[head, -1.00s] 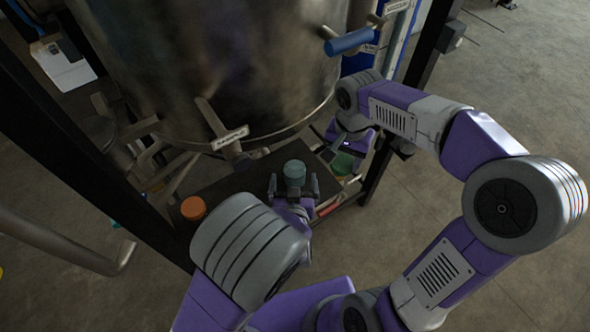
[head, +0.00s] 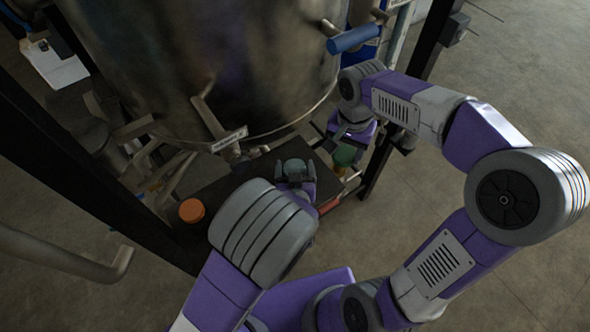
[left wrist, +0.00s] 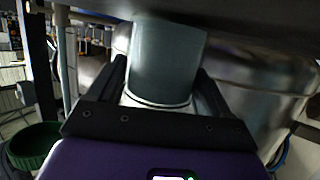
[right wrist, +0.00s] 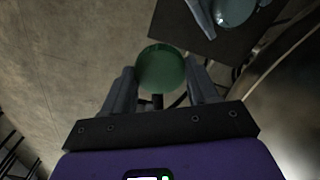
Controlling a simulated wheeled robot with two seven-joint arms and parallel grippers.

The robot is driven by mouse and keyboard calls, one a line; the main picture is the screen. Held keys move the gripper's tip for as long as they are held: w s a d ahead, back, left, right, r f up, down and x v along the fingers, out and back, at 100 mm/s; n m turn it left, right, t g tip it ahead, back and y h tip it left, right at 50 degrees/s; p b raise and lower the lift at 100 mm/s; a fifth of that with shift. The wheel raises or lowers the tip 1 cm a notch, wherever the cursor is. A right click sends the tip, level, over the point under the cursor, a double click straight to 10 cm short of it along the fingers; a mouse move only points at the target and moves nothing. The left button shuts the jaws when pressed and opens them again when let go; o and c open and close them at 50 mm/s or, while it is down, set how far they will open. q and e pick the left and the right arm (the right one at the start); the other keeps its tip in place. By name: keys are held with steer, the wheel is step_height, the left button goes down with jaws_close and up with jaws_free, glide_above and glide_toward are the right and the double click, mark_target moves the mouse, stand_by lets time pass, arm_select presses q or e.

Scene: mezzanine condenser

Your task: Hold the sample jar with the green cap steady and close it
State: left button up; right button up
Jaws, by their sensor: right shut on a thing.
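The sample jar (head: 294,166), a grey-teal cylinder, stands upright at the dark shelf below the tank. My left gripper (head: 296,172) has its fingers on either side of it and looks open. In the left wrist view the jar (left wrist: 167,62) fills the space between the fingers; contact is hard to judge. My right gripper (right wrist: 160,75) is shut on the green cap (right wrist: 161,68), to the right of the jar and apart from it. The cap also shows in the head view (head: 345,155) and at the lower left of the left wrist view (left wrist: 33,146).
A large metal tank (head: 210,70) hangs close above and behind the jar, with a valve handle (head: 228,139) low on its front. An orange lid (head: 191,210) sits on the dark shelf (head: 225,185) to the left. Dark frame posts stand on both sides.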

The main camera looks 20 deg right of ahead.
arm_select(q)
steer(key=c, duration=0.6)
steer(key=shift+r, duration=0.2)
steer(key=shift+c, duration=0.2)
arm_select(e)
steer(key=shift+r, duration=0.15)
